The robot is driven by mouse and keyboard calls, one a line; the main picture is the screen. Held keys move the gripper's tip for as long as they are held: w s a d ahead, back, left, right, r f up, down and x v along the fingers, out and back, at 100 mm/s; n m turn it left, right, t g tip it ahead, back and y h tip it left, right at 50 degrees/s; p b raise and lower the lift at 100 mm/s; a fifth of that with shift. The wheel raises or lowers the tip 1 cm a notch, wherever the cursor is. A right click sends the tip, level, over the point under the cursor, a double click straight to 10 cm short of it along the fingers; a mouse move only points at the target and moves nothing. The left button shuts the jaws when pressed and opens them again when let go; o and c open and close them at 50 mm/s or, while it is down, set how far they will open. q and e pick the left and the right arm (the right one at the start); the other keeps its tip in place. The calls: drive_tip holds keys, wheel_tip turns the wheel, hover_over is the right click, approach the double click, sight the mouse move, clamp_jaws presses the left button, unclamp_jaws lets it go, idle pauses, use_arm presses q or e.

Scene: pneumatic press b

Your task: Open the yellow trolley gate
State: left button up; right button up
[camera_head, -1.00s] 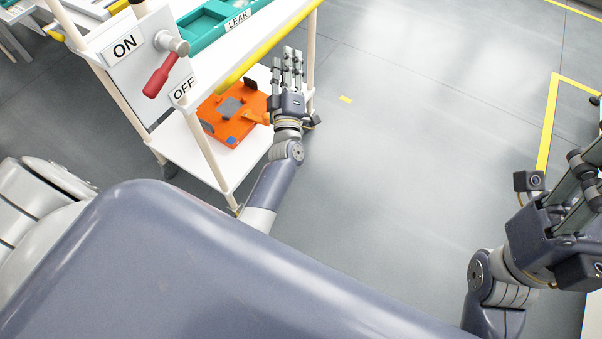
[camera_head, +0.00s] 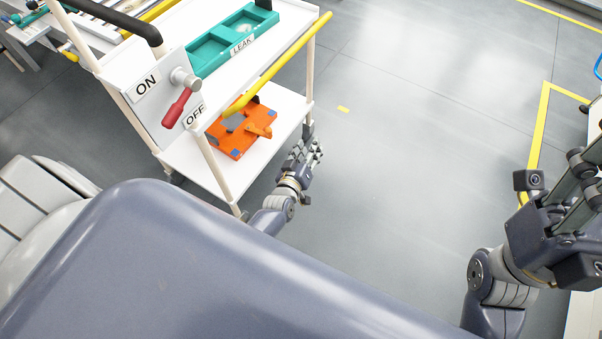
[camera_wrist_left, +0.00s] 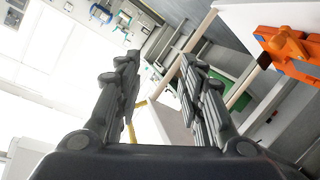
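The yellow trolley gate shows as a long yellow bar (camera_head: 278,68) along the right side of the white trolley's top. It runs from near the OFF sign to beyond the right post. My left gripper (camera_head: 308,150) is below and in front of the bar, beside the lower shelf's right corner, apart from the bar. In the left wrist view its fingers (camera_wrist_left: 160,75) are spread with nothing between them. A thin yellow piece shows behind the left finger; I cannot tell if it is the gate. My right gripper (camera_head: 588,178) is open and empty at the right edge, partly cut off.
The trolley carries a teal tray (camera_head: 213,54) labelled LEAK and a red lever (camera_head: 176,108) between ON and OFF signs. An orange fixture (camera_head: 235,142) sits on the lower shelf (camera_head: 190,158); it also shows in the left wrist view (camera_wrist_left: 290,50). Grey floor (camera_head: 410,150) right of the trolley is clear.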

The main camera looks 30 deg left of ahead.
use_arm(q)
drive_tip(key=s+d+f+m+g+h+p, duration=0.2)
drive_tip(key=s+d+f+m+g+p, duration=0.1)
drive_tip(key=s+f, duration=0.6)
drive_tip(key=shift+s+m+g+p, duration=0.3)
drive_tip(key=shift+s+g+p, duration=0.2)
drive_tip(key=shift+s+p, duration=0.35)
drive_tip(key=shift+s+d, duration=0.1)
